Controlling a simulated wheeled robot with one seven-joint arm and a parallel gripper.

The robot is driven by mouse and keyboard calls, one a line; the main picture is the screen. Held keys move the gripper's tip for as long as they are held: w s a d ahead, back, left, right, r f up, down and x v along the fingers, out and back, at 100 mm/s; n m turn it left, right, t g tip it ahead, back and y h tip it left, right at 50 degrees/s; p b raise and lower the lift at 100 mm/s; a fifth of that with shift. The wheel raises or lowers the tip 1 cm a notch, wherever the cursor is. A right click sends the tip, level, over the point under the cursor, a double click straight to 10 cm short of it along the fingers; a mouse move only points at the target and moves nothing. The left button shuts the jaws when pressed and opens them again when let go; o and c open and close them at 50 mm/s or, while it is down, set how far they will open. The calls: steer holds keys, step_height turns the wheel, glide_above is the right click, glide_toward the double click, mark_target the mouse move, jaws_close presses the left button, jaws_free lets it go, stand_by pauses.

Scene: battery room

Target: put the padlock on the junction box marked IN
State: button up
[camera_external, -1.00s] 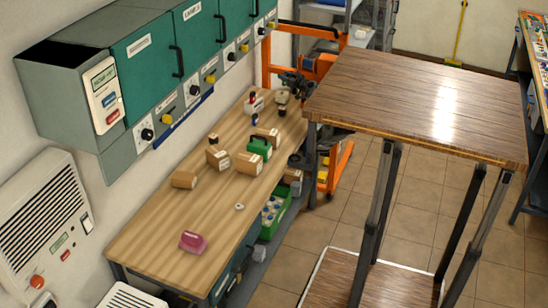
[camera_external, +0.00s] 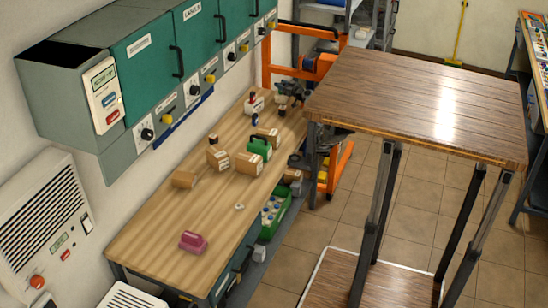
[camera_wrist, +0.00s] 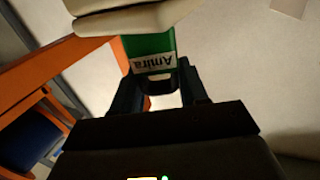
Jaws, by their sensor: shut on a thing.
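In the wrist view, my gripper (camera_wrist: 160,88) is shut on a green block with a white "Amira" label (camera_wrist: 152,52), which I take to be the padlock. The label is upside down in the picture. Its upper part is hidden behind a pale, rounded object (camera_wrist: 125,18). No marking IN can be read, so I cannot tell which object is that junction box.
Several tan boxes (camera_external: 247,163) and a green case (camera_external: 259,149) stand mid-bench. A pink object (camera_external: 193,242) lies near the front. Green cabinets (camera_external: 150,65) hang above the bench. A tall wooden-topped stand (camera_external: 420,95) is at right. The bench's front half is mostly clear.

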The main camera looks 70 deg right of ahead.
steer(key=o, duration=1.2)
steer(key=shift+r+p, duration=0.15)
steer(key=shift+p, duration=0.15)
steer(key=v, duration=1.2)
steer(key=shift+b, duration=0.35)
